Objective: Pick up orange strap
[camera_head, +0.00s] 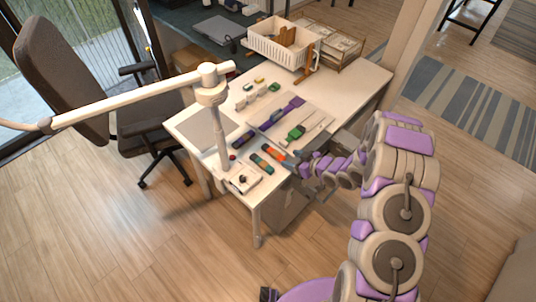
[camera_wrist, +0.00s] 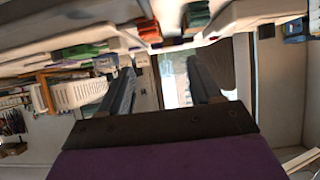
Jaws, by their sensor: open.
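The orange strap (camera_head: 273,152) lies on the near part of the white desk in the head view, between a teal-and-dark strap and a green item. My gripper (camera_head: 300,164) is at the desk's near right edge, just right of the orange strap, and partly hidden by my arm. In the wrist view, the two grey fingers of my gripper (camera_wrist: 163,85) stand apart with nothing held between them. An orange-red item (camera_wrist: 149,31) shows beyond the fingers there; I cannot tell surely whether it is the strap.
A lamp post (camera_head: 221,135) stands left of the straps. An office chair (camera_head: 62,75) is at the left.

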